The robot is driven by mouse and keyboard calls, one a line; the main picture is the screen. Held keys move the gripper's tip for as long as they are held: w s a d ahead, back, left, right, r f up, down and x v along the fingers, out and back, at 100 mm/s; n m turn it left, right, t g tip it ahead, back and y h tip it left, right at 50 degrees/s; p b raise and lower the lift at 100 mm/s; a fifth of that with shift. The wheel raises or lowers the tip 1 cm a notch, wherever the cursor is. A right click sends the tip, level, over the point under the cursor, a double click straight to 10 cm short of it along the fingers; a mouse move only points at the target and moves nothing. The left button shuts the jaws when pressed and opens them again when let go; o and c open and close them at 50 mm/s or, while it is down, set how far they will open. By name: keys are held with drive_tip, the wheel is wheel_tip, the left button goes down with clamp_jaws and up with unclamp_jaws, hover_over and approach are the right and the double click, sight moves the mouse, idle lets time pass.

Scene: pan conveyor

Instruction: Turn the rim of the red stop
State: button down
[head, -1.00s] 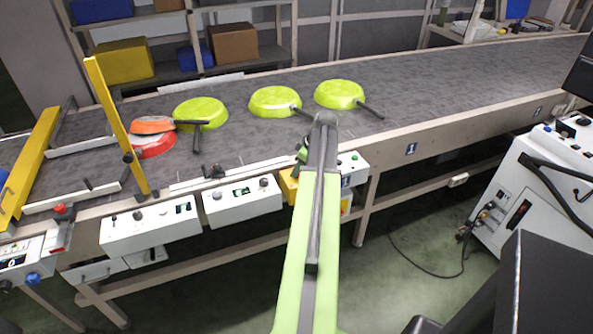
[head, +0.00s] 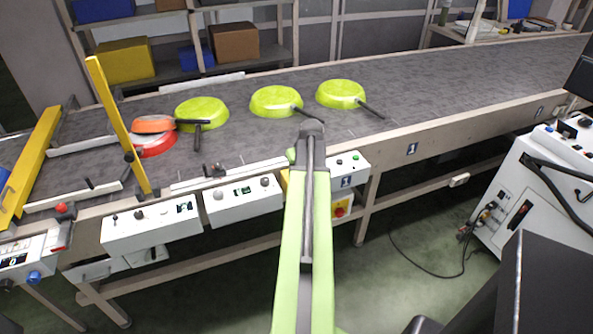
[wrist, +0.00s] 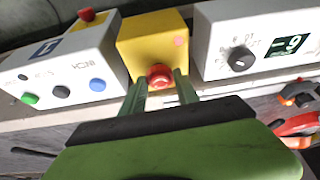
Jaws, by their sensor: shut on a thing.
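The red stop (wrist: 159,75) is a red round knob on the front of a yellow box (wrist: 152,38) in the wrist view. My gripper (wrist: 162,80) has one green finger on each side of it and is shut on its rim. The stop's far side is hidden. In the head view my arm covers the stop and nearly all of its box, and my fingers cannot be made out there.
A white panel with coloured buttons (wrist: 62,78) and a white panel with a dial (wrist: 255,40) flank the box. Lime pans (head: 276,101) and orange-red pans (head: 155,145) lie on the conveyor (head: 420,95).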

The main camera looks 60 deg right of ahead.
drive_tip(key=shift+a+m, duration=0.15)
drive_tip(key=shift+m, duration=0.45)
drive_tip(key=c, duration=0.9)
unclamp_jaws()
drive_tip(key=shift+r, duration=0.1)
drive_tip(key=p+v, duration=1.6)
drive_tip(key=v, duration=0.1)
drive_tip(key=shift+w+a+r, duration=0.2)
drive_tip(key=shift+w+a, duration=0.05)
